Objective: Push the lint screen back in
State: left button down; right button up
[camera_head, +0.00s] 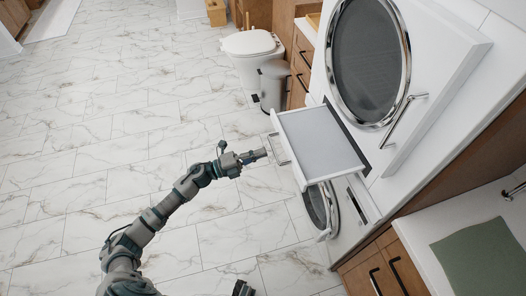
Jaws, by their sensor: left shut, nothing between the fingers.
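The lint screen (318,143) is a flat grey panel in a white frame. It sticks out to the left from a dark slot in the white dryer front, below a large round door. A handle (280,149) runs along its outer left edge. My left gripper (262,154) is shut and empty, just left of that handle. I cannot tell whether the fingertips touch it. A small dark piece of my right arm (242,288) may show at the bottom edge, but its gripper cannot be made out.
The round dryer door (368,62) is above the screen. Marble floor (100,130) is clear to the left.

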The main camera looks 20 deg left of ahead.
pick_arm(q)
jog(key=shift+x, duration=0.9)
pick_arm(e)
jog(key=shift+d+f, duration=0.15)
pick_arm(q)
jog(key=shift+a, duration=0.25)
pick_arm(e)
jog(key=shift+a, duration=0.2)
pick_arm(q)
send_near(319, 139)
jog(key=shift+w+d+r, duration=0.55)
jog(key=shift+w+d, duration=0.35)
jog(key=x, duration=0.2)
jog(key=f+b+x, duration=0.1)
jog(key=x, duration=0.5)
jog(key=shift+w+f, duration=0.2)
jog(key=shift+f, duration=0.2)
jog(key=shift+w+d, duration=0.15)
jog(key=shift+d, duration=0.15)
jog(key=shift+r, duration=0.15)
pick_arm(e)
jog(key=v, duration=0.4)
jog(key=shift+w+a, duration=0.1)
jog(key=shift+w, duration=0.1)
